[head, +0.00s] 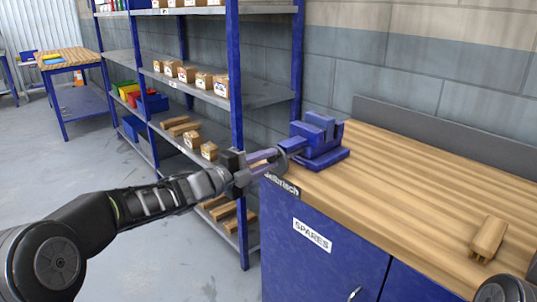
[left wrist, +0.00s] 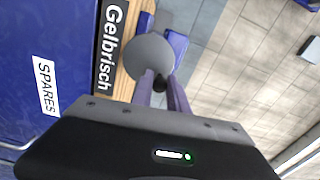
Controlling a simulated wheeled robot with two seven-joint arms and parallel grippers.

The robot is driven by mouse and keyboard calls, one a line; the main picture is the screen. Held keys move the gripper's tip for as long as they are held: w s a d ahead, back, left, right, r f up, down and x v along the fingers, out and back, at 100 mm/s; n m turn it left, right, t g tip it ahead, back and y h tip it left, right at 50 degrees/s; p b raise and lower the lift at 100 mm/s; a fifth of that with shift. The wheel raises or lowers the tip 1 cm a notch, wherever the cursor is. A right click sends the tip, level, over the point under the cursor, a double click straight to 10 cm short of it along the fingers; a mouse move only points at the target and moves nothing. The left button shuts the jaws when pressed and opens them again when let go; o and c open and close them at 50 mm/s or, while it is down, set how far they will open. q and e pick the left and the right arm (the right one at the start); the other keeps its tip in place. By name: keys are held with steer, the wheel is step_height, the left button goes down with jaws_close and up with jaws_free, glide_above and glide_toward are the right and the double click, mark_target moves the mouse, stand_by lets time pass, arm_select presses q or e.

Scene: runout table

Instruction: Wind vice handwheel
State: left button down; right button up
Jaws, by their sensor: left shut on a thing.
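The blue vice (head: 320,140) stands on the near left corner of the wooden bench top. Its grey round handwheel (left wrist: 149,53) shows face-on in the left wrist view, with blue parts of the vice behind it. My left gripper (head: 274,160) reaches in from the left at the wheel, in front of the vice. In the left wrist view its two fingers (left wrist: 162,90) are closed around a small dark handle (left wrist: 160,82) at the wheel's edge. The fingers partly hide the handle. My right gripper is not in view.
The bench (head: 420,190) has a blue cabinet front labelled SPARES (head: 311,235). A blue shelf rack (head: 236,100) with boxes stands close behind my left arm. The bench's middle is clear.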

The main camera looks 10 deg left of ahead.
arm_select(q)
steer(key=shift+w+a+f, duration=0.15)
steer(key=shift+a+f, duration=0.25)
steer(key=shift+a, duration=0.1)
steer(key=n+p, duration=0.2)
steer(key=p, duration=0.1)
steer(key=n+p, duration=0.1)
steer(key=shift+w+a+r, duration=0.15)
steer(key=shift+w+a, duration=0.05)
steer(key=shift+a, duration=0.05)
steer(key=c, duration=1.7)
jaws_free()
steer(key=shift+n, duration=0.3)
steer(key=shift+c, duration=0.2)
steer(key=o, duration=0.3)
steer(key=shift+o, duration=0.2)
steer(key=shift+d, duration=0.1)
steer(key=shift+r, duration=0.1)
steer(key=v, duration=0.6)
steer(key=shift+s+b, duration=0.3)
steer(key=shift+s, duration=0.1)
